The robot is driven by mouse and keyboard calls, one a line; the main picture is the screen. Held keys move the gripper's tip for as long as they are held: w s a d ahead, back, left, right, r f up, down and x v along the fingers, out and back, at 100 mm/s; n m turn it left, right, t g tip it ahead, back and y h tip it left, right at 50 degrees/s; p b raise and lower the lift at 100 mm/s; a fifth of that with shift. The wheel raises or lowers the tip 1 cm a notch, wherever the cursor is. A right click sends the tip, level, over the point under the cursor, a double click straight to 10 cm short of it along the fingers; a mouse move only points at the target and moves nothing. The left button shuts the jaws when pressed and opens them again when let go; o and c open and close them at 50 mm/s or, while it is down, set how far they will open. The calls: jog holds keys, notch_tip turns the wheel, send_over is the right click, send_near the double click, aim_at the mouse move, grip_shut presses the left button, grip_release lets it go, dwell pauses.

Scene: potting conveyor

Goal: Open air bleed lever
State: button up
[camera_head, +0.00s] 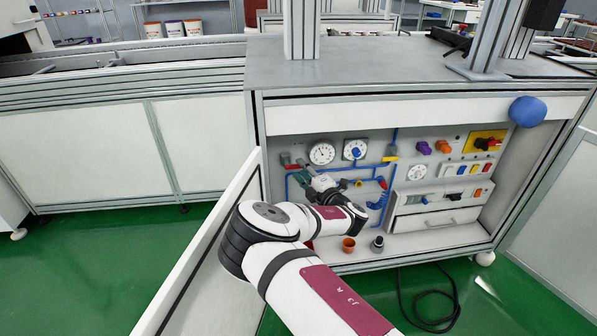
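The open cabinet holds a panel (420,150) with blue air lines. A small yellow lever-like part (390,159) sits on the line right of the two round gauges. Another small yellow part (359,183) shows lower, just right of my gripper. I cannot tell which of these, if either, is the air bleed lever. My gripper (309,178) is at the panel's left part, below the left gauge (321,153). My wrist and arm hide part of the panel around it. The fingers are too small and dark to tell whether they are open or touch anything.
The white cabinet door (215,250) stands open left of my arm. An orange cup (348,244) and a dark cup (377,243) stand on the cabinet floor. Knobs and a red-and-yellow switch (486,142) are at right. A black cable (430,296) lies on the green floor.

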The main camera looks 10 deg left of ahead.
jog(key=shift+b+x, duration=0.3)
jog(key=shift+x, duration=1.1)
jog(key=shift+d, duration=0.1)
jog(key=shift+c, duration=0.4)
grip_shut()
